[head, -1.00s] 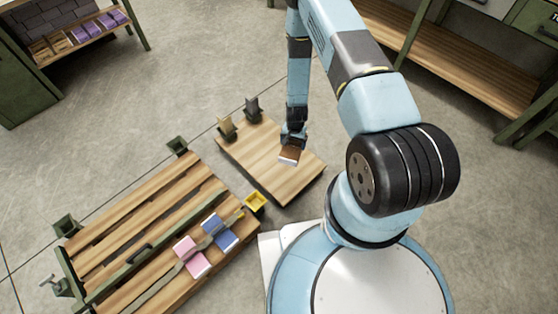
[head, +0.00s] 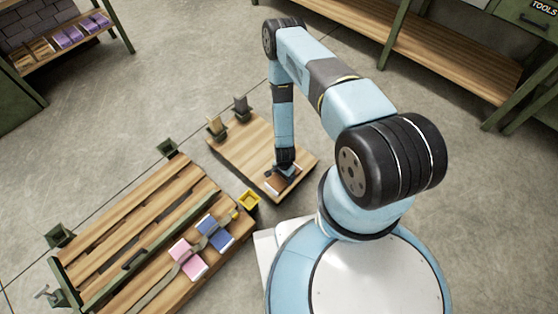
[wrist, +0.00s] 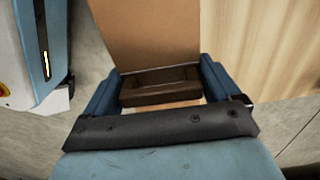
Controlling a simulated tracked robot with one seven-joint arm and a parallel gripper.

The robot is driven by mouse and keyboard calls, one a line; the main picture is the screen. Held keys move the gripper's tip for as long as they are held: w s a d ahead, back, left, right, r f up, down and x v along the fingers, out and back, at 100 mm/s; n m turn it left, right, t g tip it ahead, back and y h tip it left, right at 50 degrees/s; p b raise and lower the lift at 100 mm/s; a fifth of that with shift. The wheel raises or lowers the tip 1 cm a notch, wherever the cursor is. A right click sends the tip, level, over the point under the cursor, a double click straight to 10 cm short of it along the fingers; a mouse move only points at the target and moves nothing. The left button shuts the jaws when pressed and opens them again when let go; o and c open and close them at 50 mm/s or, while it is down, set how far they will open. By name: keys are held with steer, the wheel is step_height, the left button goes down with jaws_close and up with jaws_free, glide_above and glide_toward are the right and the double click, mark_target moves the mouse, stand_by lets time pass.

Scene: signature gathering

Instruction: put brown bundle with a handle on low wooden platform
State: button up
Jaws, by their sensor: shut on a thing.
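The brown bundle (wrist: 145,35) shows in the wrist view as a flat brown face with a dark brown handle (wrist: 160,86) across the space between my blue fingers. My gripper (wrist: 160,90) is shut on this handle. In the head view my gripper (head: 280,178) points down over the near part of the low wooden platform (head: 240,150), with little of the bundle showing under it. The bundle is at or just above the boards; I cannot tell whether it touches them.
A tan block (head: 215,125) and a dark grey block (head: 241,104) stand in holders at the platform's far left edge. A slatted wooden bench (head: 130,215) at lower left bears a pink bundle (head: 188,259) and a blue bundle (head: 215,232). A yellow cup (head: 249,200) sits between.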

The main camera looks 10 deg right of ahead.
steer(key=w+d+f, duration=0.1)
steer(key=w, duration=0.1)
steer(key=w+d+f, duration=0.1)
steer(key=w+d, duration=0.1)
steer(key=w+d+f, duration=0.1)
steer(key=w, duration=0.2)
steer(key=shift+d+f, duration=0.3)
steer(key=shift+f, duration=0.05)
steer(key=w+f, duration=0.1)
steer(key=w+d+f, duration=0.1)
steer(key=f, duration=0.1)
steer(key=w+d+f, duration=0.1)
steer(key=f, duration=0.1)
steer(key=shift+w+d, duration=0.1)
steer(key=shift+w, duration=0.15)
steer(key=shift+w+d+f, duration=0.1)
steer(key=shift+w+f, duration=0.05)
steer(key=shift+f, duration=0.8)
steer(key=shift+w+d+f, duration=0.1)
steer(key=shift+w+f, duration=0.05)
steer(key=shift+f, duration=0.8)
steer(key=shift+f, duration=0.1)
steer(key=o, duration=1.1)
step_height(320, 180, up, 12)
